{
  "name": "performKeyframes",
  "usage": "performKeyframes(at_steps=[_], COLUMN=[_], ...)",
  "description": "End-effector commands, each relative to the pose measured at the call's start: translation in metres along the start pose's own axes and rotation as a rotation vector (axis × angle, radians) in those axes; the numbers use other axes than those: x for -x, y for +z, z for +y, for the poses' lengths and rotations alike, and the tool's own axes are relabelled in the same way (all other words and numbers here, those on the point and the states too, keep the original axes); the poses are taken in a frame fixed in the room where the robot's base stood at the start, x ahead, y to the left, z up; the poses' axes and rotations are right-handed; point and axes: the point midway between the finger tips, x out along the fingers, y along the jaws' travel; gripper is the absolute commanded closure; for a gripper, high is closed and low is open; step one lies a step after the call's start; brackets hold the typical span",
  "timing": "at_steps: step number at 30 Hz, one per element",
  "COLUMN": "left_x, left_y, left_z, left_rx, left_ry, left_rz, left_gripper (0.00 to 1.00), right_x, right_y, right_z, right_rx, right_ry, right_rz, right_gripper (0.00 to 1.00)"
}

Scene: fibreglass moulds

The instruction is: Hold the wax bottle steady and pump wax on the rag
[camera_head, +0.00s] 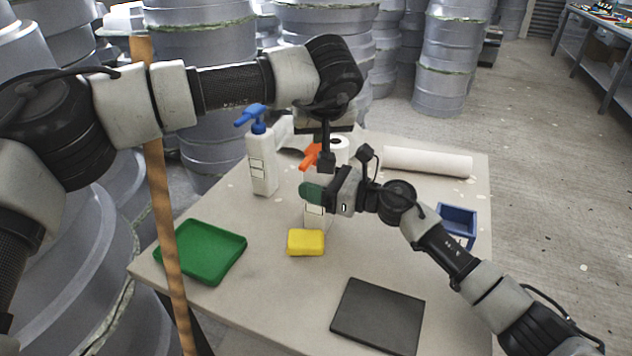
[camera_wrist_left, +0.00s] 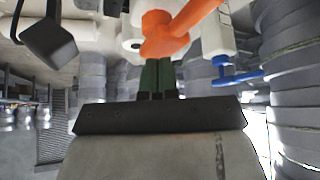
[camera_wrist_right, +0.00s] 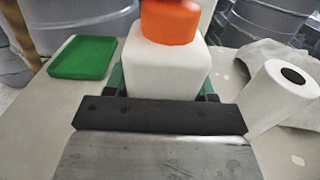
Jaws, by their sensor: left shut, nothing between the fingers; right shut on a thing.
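The white wax bottle (camera_head: 315,214) with an orange pump head (camera_head: 310,157) stands upright on the table, partly hidden by my right gripper. My right gripper (camera_head: 315,193) is shut around its body, with green fingers on both sides of the bottle in the right wrist view (camera_wrist_right: 165,70). My left gripper (camera_head: 326,163) points down just above the pump, shut and empty. In the left wrist view its closed green fingers (camera_wrist_left: 157,75) are close to the orange head (camera_wrist_left: 178,28); I cannot tell whether they touch. A pale crumpled cloth (camera_wrist_right: 262,58), possibly the rag, lies behind the paper roll.
A white bottle with a blue pump (camera_head: 262,165) stands left of the wax bottle. A yellow sponge (camera_head: 306,242) lies in front, a green tray (camera_head: 205,252) left, a dark flat pad (camera_head: 378,315) front right. A blue bin (camera_head: 456,225) and white roll (camera_head: 428,162) lie to the right.

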Motion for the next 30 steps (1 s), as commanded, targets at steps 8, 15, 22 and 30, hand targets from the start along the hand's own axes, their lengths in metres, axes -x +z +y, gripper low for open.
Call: performKeyframes(at_steps=[8, 15, 22, 30], left_x=[0.004, 0.016, 0.026, 0.028], left_y=[-0.002, -0.011, -0.018, -0.019], left_z=[0.0, 0.0, 0.0, 0.0], left_rx=[-0.001, 0.0, -0.001, -0.001], left_ry=[-0.002, -0.001, -0.001, 0.0], left_rz=[-0.003, -0.001, -0.002, -0.001], left_gripper=[1.0, 1.0, 1.0, 1.0], right_x=[0.0, 0.0, 0.0, 0.0], right_y=[0.0, 0.0, 0.0, 0.0], right_z=[0.0, 0.0, 0.0, 0.0], right_rx=[-0.002, -0.001, -0.001, -0.001], right_ry=[0.0, 0.0, 0.0, 0.0], right_rz=[-0.001, -0.001, 0.0, 0.0], right_gripper=[0.74, 0.74, 0.74, 0.74])
